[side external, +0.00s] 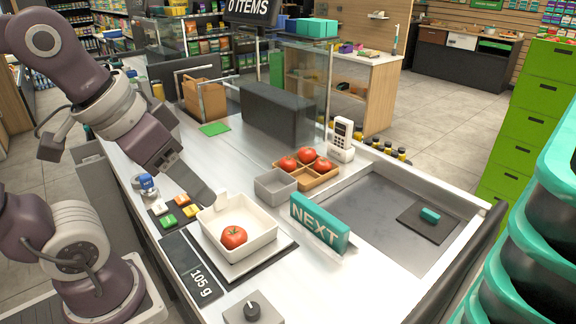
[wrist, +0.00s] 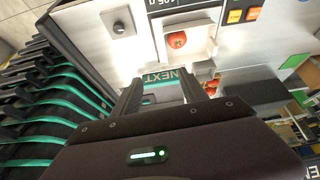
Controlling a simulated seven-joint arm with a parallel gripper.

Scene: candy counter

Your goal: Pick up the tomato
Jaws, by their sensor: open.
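A red tomato (side external: 234,237) sits in a white square bin (side external: 262,243) on the scale. In the wrist view this tomato (wrist: 177,40) lies beyond my fingers, near the top. Three more tomatoes (side external: 309,158) sit in a divided wooden tray (side external: 319,180) farther back; part of this group (wrist: 212,86) shows in the wrist view beside a finger. My gripper (side external: 216,200) is above the back left part of the bin, apart from the tomato. In the wrist view my gripper (wrist: 164,84) has its fingers spread with nothing held between them.
The scale display (side external: 203,284) reads 105 g. A teal NEXT sign (side external: 319,222) stands right of the bin, and a small grey box (side external: 276,187) stands behind it. A card terminal (side external: 341,138) stands beyond the tray. A black knob (side external: 252,309) is at the front.

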